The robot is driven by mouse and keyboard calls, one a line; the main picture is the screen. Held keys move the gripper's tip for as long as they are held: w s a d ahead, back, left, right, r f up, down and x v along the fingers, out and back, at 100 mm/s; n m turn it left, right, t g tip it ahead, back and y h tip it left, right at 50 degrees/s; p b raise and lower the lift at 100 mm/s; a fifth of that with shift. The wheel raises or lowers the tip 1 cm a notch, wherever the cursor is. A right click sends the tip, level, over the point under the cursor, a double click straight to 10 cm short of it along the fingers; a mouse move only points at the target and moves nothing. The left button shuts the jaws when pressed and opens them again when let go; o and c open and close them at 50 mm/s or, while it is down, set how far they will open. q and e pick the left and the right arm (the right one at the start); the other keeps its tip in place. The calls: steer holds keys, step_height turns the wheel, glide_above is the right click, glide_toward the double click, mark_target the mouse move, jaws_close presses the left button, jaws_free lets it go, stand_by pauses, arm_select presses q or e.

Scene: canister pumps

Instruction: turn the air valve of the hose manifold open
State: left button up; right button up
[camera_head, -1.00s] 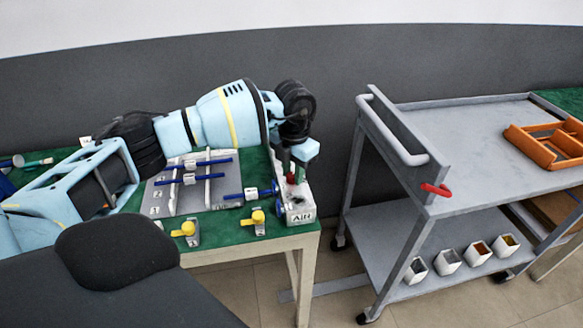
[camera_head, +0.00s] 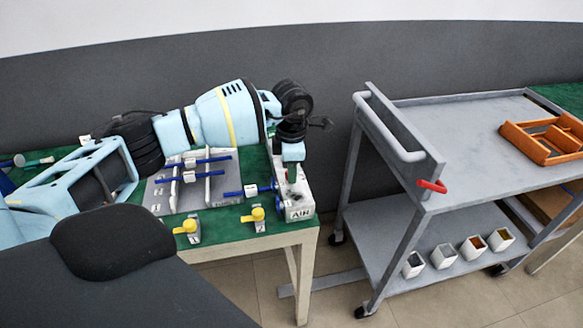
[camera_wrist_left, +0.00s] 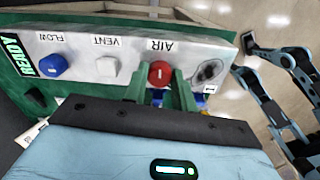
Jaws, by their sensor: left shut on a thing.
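The hose manifold (camera_wrist_left: 120,50) is a grey block at the right end of the green bench. It also shows in the head view (camera_head: 300,213) with its AIR label toward the front. In the left wrist view the air valve (camera_wrist_left: 159,72) is a round red knob beside the upside-down AIR label. My left gripper (camera_wrist_left: 162,92) has its green fingers shut on this knob, one on each side. In the head view my left gripper (camera_head: 292,176) points down onto the manifold and hides the knob.
A blue FLOW knob (camera_wrist_left: 54,66), a white VENT button (camera_wrist_left: 107,66) and a black knob (camera_wrist_left: 209,71) share the manifold face. Yellow-handled valves (camera_head: 254,216) stand at the bench front. A grey cart (camera_head: 455,140) stands right, across a floor gap.

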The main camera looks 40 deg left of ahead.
stand_by(0.4)
arm_select(q)
steer(key=o, duration=1)
steer(key=shift+r, duration=0.1)
step_height(320, 180, up, 8)
steer(key=shift+f, duration=0.2)
